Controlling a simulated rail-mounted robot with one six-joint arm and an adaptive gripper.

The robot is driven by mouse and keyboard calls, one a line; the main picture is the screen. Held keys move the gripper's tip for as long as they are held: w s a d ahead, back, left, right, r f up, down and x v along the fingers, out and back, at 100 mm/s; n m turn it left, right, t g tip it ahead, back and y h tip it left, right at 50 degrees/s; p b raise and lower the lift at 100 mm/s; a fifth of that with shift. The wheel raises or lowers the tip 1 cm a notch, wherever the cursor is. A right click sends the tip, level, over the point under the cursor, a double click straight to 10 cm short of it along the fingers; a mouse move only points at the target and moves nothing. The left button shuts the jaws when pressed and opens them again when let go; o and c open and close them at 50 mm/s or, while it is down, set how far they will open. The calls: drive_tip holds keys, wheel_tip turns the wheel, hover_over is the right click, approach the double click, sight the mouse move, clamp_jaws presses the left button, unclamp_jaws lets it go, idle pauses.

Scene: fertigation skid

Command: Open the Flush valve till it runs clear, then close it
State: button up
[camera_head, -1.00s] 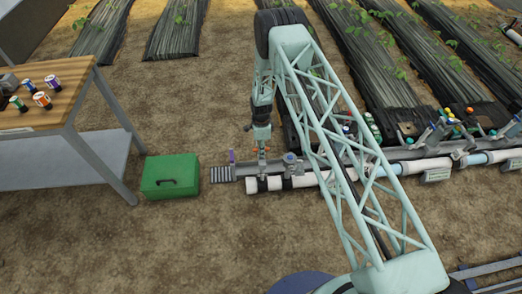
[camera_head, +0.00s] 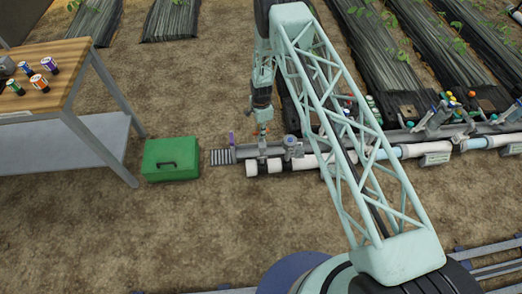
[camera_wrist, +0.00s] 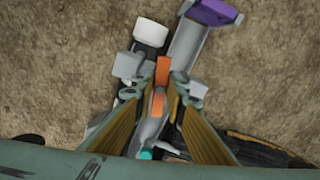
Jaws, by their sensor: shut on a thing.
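My gripper (camera_wrist: 158,89) is shut on an orange handle (camera_wrist: 162,70) in the wrist view. The orange shows above and below the fingertips; the fingers hide its middle. In the head view my gripper (camera_head: 263,135) points down at the left end of the pipework. A purple handle (camera_wrist: 214,11) stands apart from the gripper near the top of the wrist view, and it shows upright (camera_head: 231,138) in the head view. I cannot read a label naming the Flush valve. No water is visible at the pipe end.
A slatted grate (camera_head: 221,157) lies on the soil left of the pipe end. A green box (camera_head: 171,159) and a wooden-topped bench (camera_head: 45,75) stand further left. Pipes (camera_head: 410,150) with valves run to the right. Bare soil lies in front.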

drive_tip(key=shift+n, duration=8.3)
